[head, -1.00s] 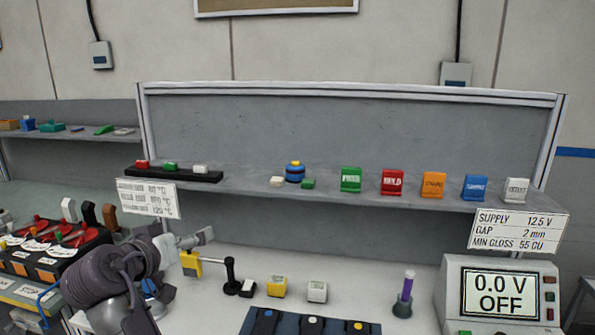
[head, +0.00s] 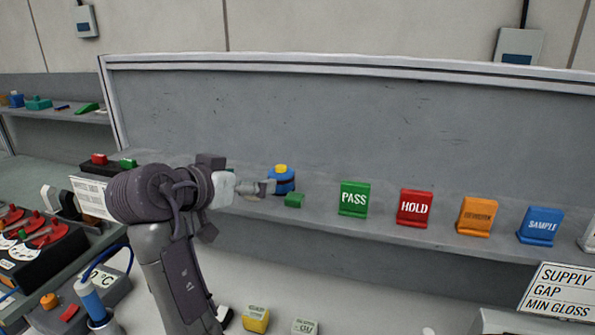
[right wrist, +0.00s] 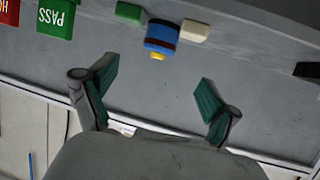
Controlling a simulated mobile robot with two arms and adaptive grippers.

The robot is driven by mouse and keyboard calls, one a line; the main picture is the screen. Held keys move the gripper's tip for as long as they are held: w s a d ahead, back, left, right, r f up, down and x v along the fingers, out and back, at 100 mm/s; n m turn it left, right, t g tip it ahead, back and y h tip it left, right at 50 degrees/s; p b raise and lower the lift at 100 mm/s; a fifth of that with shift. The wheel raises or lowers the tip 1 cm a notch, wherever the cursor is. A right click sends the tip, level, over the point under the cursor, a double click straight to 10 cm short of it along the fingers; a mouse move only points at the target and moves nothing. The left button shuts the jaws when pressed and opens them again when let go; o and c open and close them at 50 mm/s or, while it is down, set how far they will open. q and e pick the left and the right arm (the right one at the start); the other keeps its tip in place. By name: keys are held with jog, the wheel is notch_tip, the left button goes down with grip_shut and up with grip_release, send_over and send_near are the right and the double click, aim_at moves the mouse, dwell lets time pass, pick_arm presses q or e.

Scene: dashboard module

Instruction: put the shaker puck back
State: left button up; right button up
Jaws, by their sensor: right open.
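The blue, round puck with a yellow top (head: 285,183), which I take for the shaker puck, stands upright on the grey shelf (head: 330,215). My right gripper (head: 268,187) is open at the puck's left side in the head view and covers part of it. In the right wrist view, which looks upside down, the puck (right wrist: 162,36) lies ahead of the open fingers (right wrist: 157,78), apart from them. Nothing is between the fingers. My left gripper is not in view.
A green block (head: 294,200) sits close beside the puck, and a white block (right wrist: 194,30) is on its other side. PASS (head: 353,199), HOLD (head: 414,207) and other label stands line the shelf to the right. The shelf's back panel (head: 350,110) rises behind.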

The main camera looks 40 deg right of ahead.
aim_at(278, 172)
jog(key=p+x, duration=0.2)
jog(key=x, duration=0.1)
jog(key=shift+d+r, duration=0.15)
jog(key=shift+d, duration=0.05)
jog(key=x, duration=0.3)
jog(key=shift+w+d+p, duration=0.1)
jog(key=shift+p, duration=0.2)
jog(key=shift+w+d+f, duration=0.1)
jog(key=shift+d+f, duration=0.15)
jog(key=shift+d, duration=0.1)
jog(key=shift+w+d+r+p, duration=0.15)
jog(key=shift+d+p, duration=0.45)
jog(key=shift+p, duration=0.2)
jog(key=p+x, duration=0.1)
jog(key=x, duration=0.2)
jog(key=shift+d+p, duration=0.2)
jog(key=shift+p, duration=0.1)
jog(key=shift+d+f, duration=0.25)
jog(key=shift+f, duration=0.05)
jog(key=shift+w+a+r, duration=0.1)
jog(key=shift+a, duration=0.1)
jog(key=shift+c, duration=2)
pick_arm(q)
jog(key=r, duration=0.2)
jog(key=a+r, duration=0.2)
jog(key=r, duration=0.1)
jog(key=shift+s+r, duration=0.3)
pick_arm(e)
grip_shut()
jog(key=shift+r, duration=0.1)
